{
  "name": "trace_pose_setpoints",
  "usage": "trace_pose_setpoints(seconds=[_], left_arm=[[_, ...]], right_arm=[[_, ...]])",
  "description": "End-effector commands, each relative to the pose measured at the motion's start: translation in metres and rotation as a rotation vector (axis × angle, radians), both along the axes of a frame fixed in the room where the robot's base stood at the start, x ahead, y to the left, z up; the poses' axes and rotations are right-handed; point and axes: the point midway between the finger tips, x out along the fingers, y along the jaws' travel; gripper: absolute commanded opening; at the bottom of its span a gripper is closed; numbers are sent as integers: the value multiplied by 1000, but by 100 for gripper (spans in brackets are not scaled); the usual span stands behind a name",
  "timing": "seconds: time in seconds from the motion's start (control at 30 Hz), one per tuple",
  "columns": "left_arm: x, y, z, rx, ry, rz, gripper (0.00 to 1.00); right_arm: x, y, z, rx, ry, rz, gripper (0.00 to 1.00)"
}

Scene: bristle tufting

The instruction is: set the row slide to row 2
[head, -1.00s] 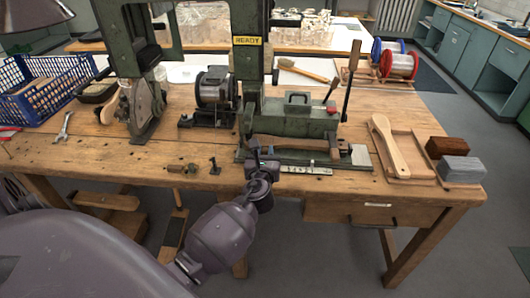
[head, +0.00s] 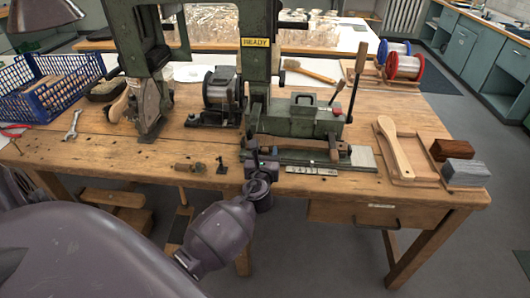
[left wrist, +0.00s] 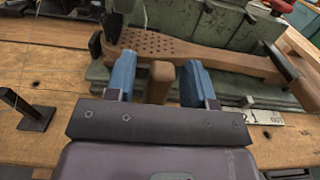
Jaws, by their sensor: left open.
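The tufting machine's green bed (head: 300,118) stands on the bench. The row slide in front carries a brown wooden brush body with drilled holes, clear in the left wrist view (left wrist: 180,46). A scale plate (head: 312,171) lies along the slide's front; in the left wrist view (left wrist: 262,117) I read 2, 1 and OUT, and the gripper hides its left part. My left gripper (head: 263,164) is at the slide's front edge. Its blue fingers are open in the left wrist view (left wrist: 160,84), either side of a wooden knob (left wrist: 160,80); contact is unclear. My right gripper is out of view.
A wooden paddle (head: 394,148) lies on a tray at right, beside brown and grey blocks (head: 464,172). A tall lever (head: 359,62) rises at the bed's right end. A small black post (head: 221,167) stands left of the gripper. A blue crate (head: 48,90) is far left.

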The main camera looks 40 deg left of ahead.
Motion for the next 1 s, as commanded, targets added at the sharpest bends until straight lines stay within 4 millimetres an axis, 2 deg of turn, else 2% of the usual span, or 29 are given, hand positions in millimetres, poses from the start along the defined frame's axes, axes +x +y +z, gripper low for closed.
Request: trace_pose_setpoints(seconds=[0.17,0.33,0.6,0.8,1.0], left_arm=[[-18,-11,0,-2,1,-1,49],[-45,-27,0,-3,1,0,49],[-80,-49,0,-1,1,0,49],[-90,-55,0,0,0,0,49],[-91,-56,0,0,0,0,49]], right_arm=[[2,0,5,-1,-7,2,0],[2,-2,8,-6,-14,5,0],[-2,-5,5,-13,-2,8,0],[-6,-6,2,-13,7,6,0],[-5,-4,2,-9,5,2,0]])
